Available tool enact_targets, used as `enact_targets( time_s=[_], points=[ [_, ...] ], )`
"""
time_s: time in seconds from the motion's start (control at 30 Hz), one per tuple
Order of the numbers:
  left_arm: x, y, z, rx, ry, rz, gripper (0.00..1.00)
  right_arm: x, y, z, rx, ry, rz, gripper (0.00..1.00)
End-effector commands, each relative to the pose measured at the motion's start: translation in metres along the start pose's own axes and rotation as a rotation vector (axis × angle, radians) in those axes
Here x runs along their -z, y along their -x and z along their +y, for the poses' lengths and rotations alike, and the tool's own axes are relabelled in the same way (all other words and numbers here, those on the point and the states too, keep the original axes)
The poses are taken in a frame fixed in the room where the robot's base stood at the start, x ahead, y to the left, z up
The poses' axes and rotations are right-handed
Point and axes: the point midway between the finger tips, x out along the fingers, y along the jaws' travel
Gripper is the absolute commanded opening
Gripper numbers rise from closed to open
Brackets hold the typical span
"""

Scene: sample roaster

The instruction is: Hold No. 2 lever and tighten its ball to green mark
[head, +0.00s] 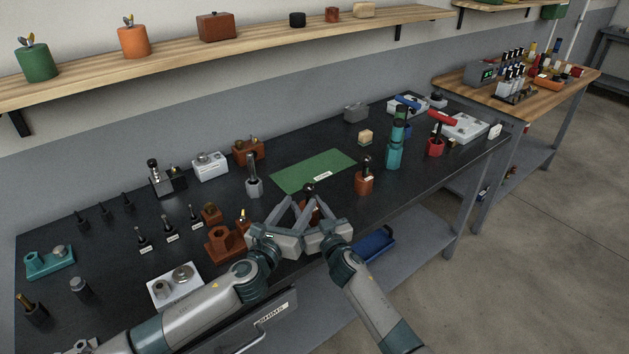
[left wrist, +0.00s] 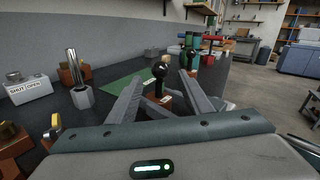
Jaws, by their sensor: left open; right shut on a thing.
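A lever with a black ball (head: 309,187) on top stands in an orange-brown base (head: 315,212) near the front edge of the dark bench. In the left wrist view the black ball (left wrist: 159,70) shows between the spread fingers of my left gripper (left wrist: 160,78). My left gripper (head: 289,211) is open at the left of the lever in the head view. My right gripper (head: 310,212) is shut on the lever below the ball, from the right. My grippers hide much of the lever and base. I cannot make out its number or a green mark.
Another dark-handled lever in an orange base (head: 364,181) stands to the right, with a teal cylinder (head: 395,151) beyond. A metal post (head: 254,178) stands left of the green mat (head: 300,178), which has free room. A brown block (head: 224,243) sits close to my left gripper.

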Motion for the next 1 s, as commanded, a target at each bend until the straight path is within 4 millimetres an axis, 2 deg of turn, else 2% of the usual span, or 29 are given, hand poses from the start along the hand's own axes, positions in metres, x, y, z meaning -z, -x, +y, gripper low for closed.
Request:
enact_targets(
  time_s=[0.47,0.67,1.0],
  points=[
    [-0.001,-0.007,-0.001,0.001,0.004,-0.001,0.46,0.001,0.0,0.0,0.001,0.0,0.002,0.15],
    [-0.001,-0.026,-0.001,0.0,0.004,-0.001,0.46,0.001,0.0,0.0,0.001,0.0,0.002,0.15],
    [-0.001,-0.077,-0.001,0.0,0.005,0.0,0.46,0.001,0.0,0.0,0.001,0.0,0.002,0.15]
  ],
)
